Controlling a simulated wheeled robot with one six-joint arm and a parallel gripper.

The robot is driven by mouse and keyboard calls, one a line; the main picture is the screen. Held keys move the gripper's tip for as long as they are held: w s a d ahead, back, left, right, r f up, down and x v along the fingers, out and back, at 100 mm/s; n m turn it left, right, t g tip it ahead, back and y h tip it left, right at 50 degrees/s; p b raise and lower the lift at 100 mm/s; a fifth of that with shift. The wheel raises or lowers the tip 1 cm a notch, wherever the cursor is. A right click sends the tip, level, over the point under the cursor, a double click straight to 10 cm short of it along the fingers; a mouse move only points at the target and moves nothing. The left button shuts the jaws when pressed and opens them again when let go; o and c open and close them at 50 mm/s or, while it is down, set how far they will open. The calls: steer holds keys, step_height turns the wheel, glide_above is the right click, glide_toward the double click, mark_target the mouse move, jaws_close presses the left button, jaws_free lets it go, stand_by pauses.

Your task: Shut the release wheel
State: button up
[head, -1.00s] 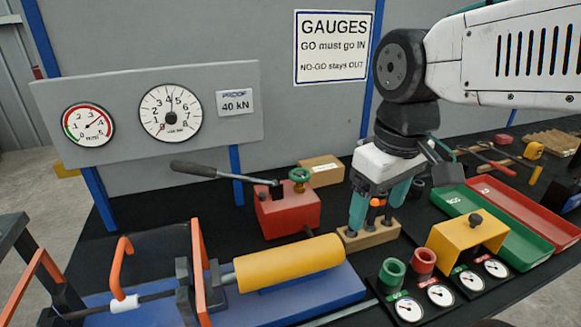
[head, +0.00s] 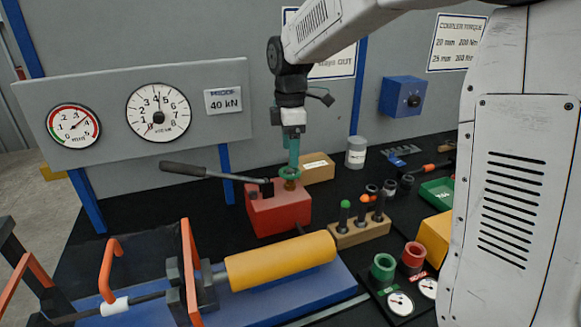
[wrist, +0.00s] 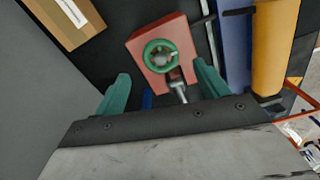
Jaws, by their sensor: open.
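The release wheel (head: 290,172) is a small green handwheel on top of the red pump block (head: 279,208). In the wrist view the wheel (wrist: 160,56) shows as a green ring with a dark centre, over the red block (wrist: 140,45). My gripper (head: 293,163) points down just above the wheel in the head view and hides part of it. In the wrist view its two teal fingers (wrist: 160,88) are spread wide, with the wheel ahead of the gap between them. Nothing is between the fingers. I cannot tell whether they touch the wheel.
A black pump lever (head: 186,169) reaches left from the red block. A yellow cylinder (head: 280,261) lies in front on a blue base. A cardboard box (head: 318,168) stands behind the block.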

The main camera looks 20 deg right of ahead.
mark_target(290, 171)
step_height(290, 171, down, 6)
steer(key=shift+r, duration=0.1)
steer(key=c, duration=1)
